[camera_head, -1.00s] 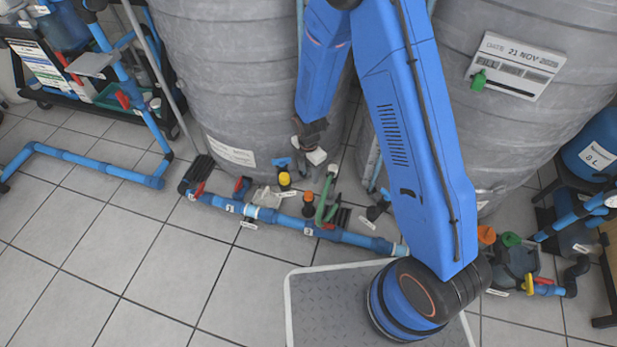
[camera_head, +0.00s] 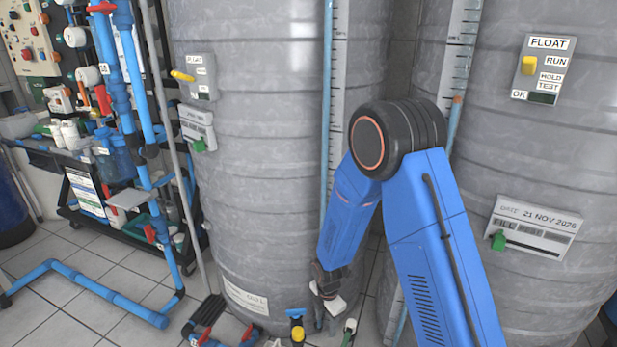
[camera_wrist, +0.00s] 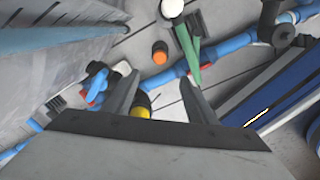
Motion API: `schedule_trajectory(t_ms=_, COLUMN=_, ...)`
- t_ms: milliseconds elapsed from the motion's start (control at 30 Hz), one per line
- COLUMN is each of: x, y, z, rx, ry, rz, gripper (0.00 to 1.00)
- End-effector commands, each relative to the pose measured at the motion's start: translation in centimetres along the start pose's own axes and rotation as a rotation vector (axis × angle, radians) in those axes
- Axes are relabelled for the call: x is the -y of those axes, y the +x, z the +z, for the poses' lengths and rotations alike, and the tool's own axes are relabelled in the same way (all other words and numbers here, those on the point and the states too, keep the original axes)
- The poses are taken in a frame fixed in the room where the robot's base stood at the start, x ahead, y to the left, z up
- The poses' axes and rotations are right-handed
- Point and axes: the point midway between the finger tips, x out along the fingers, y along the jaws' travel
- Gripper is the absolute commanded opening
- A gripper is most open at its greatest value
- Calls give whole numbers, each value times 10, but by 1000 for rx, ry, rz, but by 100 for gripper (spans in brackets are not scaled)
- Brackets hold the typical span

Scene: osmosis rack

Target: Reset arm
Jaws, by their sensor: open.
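My blue arm rises in front of the two grey tanks in the head view and bends down at a dark elbow joint. My gripper (camera_head: 328,302) hangs low before the left tank (camera_head: 255,180), above the floor pipework. In the wrist view my gripper (camera_wrist: 159,78) has its two fingers spread apart with nothing held between them. A yellow cap (camera_wrist: 141,104) shows beyond and below the left finger. An orange cap (camera_wrist: 160,52) and a green handle (camera_wrist: 188,62) lie past the fingertips. Whether the fingers touch any fitting cannot be told.
The right tank (camera_head: 540,110) stands close behind the arm and carries a float panel (camera_head: 543,69). A blue floor pipe (camera_head: 105,293) and a black cart (camera_head: 125,228) are at the left. Blue pipe (camera_wrist: 240,48) crosses below the gripper. Bare tile shows at lower left.

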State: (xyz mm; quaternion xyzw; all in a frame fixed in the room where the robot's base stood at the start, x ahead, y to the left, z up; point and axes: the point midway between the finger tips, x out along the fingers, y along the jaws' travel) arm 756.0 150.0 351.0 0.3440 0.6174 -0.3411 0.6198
Motion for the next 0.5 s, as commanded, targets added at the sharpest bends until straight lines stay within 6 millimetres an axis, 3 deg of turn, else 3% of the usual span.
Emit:
schedule_trajectory(t_ms=233, x=8, y=-69, z=22, rx=4, ry=209, rz=48, gripper=52)
schedule_trajectory(t_ms=500, x=32, y=-146, z=46, rx=0, ry=478, rz=100, gripper=52)
